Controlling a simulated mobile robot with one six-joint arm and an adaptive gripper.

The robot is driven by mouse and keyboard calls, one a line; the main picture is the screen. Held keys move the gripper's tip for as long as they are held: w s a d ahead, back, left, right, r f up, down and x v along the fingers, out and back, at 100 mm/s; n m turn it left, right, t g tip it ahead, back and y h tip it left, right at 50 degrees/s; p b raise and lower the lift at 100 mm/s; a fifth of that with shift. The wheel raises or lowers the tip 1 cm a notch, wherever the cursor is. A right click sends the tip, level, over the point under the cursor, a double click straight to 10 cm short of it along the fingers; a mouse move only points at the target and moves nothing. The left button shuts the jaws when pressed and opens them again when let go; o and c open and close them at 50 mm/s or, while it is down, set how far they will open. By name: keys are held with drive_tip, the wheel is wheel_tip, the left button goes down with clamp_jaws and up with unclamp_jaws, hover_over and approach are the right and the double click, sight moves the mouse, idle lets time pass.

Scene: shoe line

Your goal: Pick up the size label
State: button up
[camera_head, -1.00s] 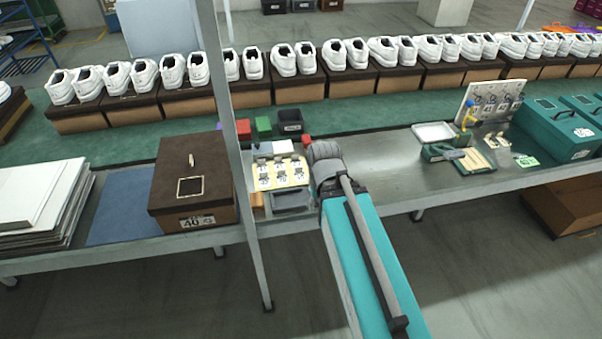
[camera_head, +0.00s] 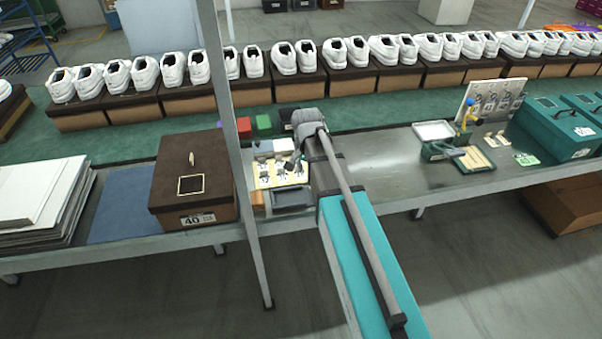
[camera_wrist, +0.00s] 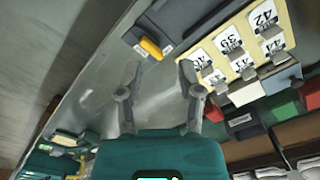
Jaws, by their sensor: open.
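Several white size labels with black numbers sit in rows on a cream board (camera_head: 264,184) on the bench. In the wrist view the cream board (camera_wrist: 286,18) is at upper right, with labels reading 42 (camera_wrist: 265,16) and 39 (camera_wrist: 229,42); other numbers are partly hidden or too small to read surely. My gripper (camera_head: 294,162) hangs over the board's right side in the head view and hides part of it. In the wrist view my gripper (camera_wrist: 160,68) is open, its fingers apart and empty, left of the labels.
A brown shoe box (camera_head: 190,190) marked 40 stands left of a metal post (camera_head: 236,120). Red and green blocks (camera_head: 264,122) and a dark bin (camera_head: 291,198) flank the board.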

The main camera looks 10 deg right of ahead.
drive_tip(key=w+m, duration=0.9)
drive_tip(key=w, duration=0.6)
drive_tip(key=shift+w+a+m, duration=0.3)
drive_tip(key=shift+a+m, duration=0.1)
drive_tip(key=b, duration=0.9)
hover_over(295, 170)
drive_tip(key=f, duration=0.8)
drive_tip(key=shift+s+f, duration=0.25)
drive_tip(key=shift+f, duration=0.1)
drive_tip(key=shift+f+b, duration=2.4)
drive_tip(key=shift+f, duration=0.1)
clamp_jaws()
